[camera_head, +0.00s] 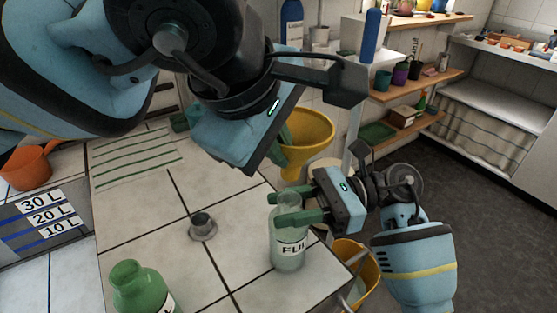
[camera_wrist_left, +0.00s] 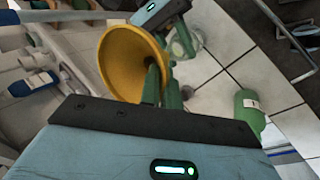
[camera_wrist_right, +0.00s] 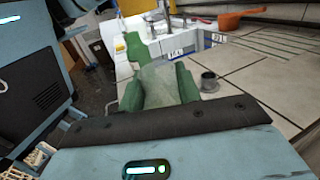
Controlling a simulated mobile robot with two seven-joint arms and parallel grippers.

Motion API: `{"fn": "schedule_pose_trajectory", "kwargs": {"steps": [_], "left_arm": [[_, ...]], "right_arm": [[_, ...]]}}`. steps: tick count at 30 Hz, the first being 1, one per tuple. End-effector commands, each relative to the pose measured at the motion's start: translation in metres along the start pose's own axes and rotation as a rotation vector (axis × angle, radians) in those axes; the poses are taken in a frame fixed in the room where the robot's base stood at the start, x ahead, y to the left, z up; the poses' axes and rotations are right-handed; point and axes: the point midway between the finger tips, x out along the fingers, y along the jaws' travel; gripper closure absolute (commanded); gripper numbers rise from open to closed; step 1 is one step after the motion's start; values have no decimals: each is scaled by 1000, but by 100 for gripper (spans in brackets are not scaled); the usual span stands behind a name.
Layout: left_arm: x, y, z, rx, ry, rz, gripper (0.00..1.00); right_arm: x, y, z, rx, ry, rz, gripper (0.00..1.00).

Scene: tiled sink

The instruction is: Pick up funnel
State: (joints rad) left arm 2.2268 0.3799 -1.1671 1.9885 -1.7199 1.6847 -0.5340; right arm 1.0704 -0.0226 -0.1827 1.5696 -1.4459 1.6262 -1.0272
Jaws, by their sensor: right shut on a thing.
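The yellow funnel (camera_head: 308,128) is beside my left gripper (camera_head: 281,152), past the counter's back edge in the head view. In the left wrist view, the funnel (camera_wrist_left: 122,58) turns its wide mouth to the camera. The green fingers of my left gripper (camera_wrist_left: 161,90) straddle its rim, one in front of the mouth and one outside. I cannot tell whether they press on it. My right gripper (camera_head: 292,208) is shut on a clear glass bottle (camera_head: 289,246) with a partly hidden label, upright at the counter's right edge. The bottle (camera_wrist_right: 160,82) also shows between the fingers in the right wrist view.
A small grey cup (camera_head: 202,226) stands mid-counter. A green bottle (camera_head: 136,284) stands at the front. An orange pot (camera_head: 30,166) is at the far left. A yellow bucket (camera_head: 362,262) is below the counter's right edge. Wooden shelves (camera_head: 415,88) hold cups at the back.

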Motion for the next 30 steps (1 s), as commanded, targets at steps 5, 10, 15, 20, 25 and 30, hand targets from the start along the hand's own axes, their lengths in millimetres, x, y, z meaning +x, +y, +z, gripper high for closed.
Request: {"fn": "schedule_pose_trajectory", "kwargs": {"steps": [5,10,15,20,25,30], "left_arm": [[-9,5,0,1,-1,1,100],[-14,8,0,1,0,0,100],[-16,9,0,1,-1,0,100],[-16,9,0,1,-1,-1,100],[-16,9,0,1,-1,0,100],[-16,9,0,1,-1,0,100]], "right_arm": [[0,1,-8,14,12,4,100],[0,1,-8,14,12,4,100],[0,1,-8,14,12,4,100],[0,1,-8,14,12,3,100],[0,1,-8,14,12,4,65],[0,1,-6,11,9,3,43]]}}
